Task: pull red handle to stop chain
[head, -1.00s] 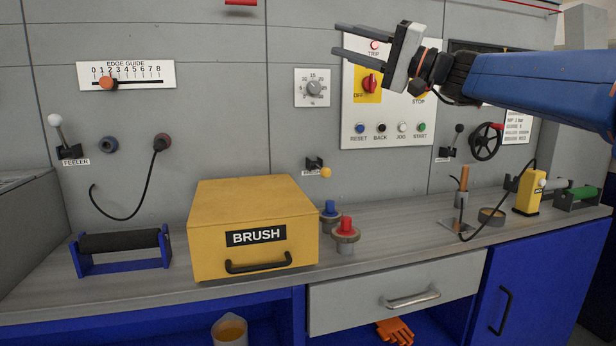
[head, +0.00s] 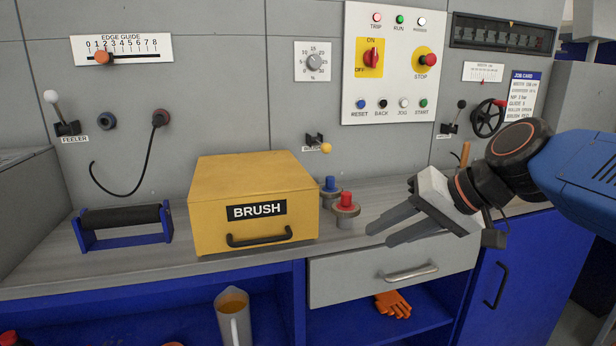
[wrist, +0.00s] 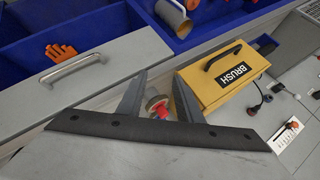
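No red pull handle shows in the current frames; the top of the head view ends below where a red bar hung earlier. My gripper (head: 377,238) is in front of the bench at the right, above the grey drawer, pointing left. In the wrist view its two fingers (wrist: 160,80) stand apart with nothing held between them. A red-topped knob (head: 346,202) stands on the bench beyond the fingertips. The control panel (head: 391,92) on the wall has a red rotary switch (head: 371,57) and a red stop button (head: 428,60).
A yellow BRUSH box (head: 252,182) stands on the bench left of my gripper. A roller on a blue stand (head: 122,218) is farther left. The grey drawer (head: 340,280) has a protruding handle. Wall levers and a handwheel (head: 488,118) stick out behind my arm.

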